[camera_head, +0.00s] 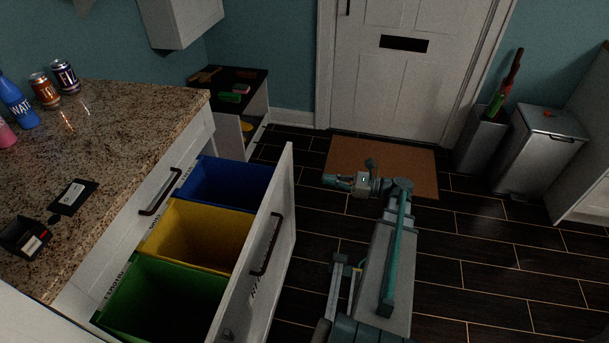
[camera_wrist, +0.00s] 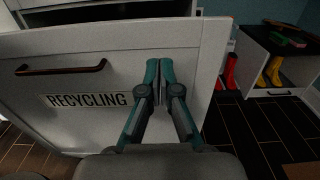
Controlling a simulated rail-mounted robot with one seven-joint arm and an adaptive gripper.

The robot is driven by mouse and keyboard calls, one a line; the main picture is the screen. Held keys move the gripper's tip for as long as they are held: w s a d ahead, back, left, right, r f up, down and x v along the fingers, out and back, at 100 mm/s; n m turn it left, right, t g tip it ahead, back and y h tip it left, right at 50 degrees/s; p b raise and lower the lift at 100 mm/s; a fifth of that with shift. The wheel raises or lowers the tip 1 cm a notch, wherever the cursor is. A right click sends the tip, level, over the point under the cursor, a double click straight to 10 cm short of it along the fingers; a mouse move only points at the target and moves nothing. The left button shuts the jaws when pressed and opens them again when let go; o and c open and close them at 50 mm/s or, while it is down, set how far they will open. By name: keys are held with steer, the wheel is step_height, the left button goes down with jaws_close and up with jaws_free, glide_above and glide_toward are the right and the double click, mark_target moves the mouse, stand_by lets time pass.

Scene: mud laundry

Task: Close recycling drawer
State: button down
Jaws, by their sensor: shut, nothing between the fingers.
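The recycling drawer (camera_head: 277,222) is pulled out from under the granite counter, its white front facing right in the head view. Inside it stand a blue bin (camera_head: 232,186), a yellow bin (camera_head: 205,232) and a green bin (camera_head: 165,298). The drawer front (camera_wrist: 75,130) fills much of the wrist view, with a dark bar handle (camera_wrist: 62,68) and a RECYCLING label (camera_wrist: 90,100). My gripper (camera_wrist: 158,68) is shut and empty, in front of the drawer front, right of the handle and label.
The granite counter (camera_head: 110,140) holds cans and a blue bottle (camera_head: 17,102). A low shelf (camera_head: 262,100) with boots stands behind. A brown doormat (camera_head: 405,165) lies before the white door (camera_head: 395,85). A grey bin (camera_head: 543,150) stands right. Dark floor is clear around my arm.

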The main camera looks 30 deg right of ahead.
mark_target(280, 171)
steer(key=x, duration=1.3)
steer(key=shift+w+a+f+p, duration=0.1)
steer(key=shift+p, duration=0.3)
steer(key=shift+w+a, duration=0.15)
steer(key=shift+w, duration=0.05)
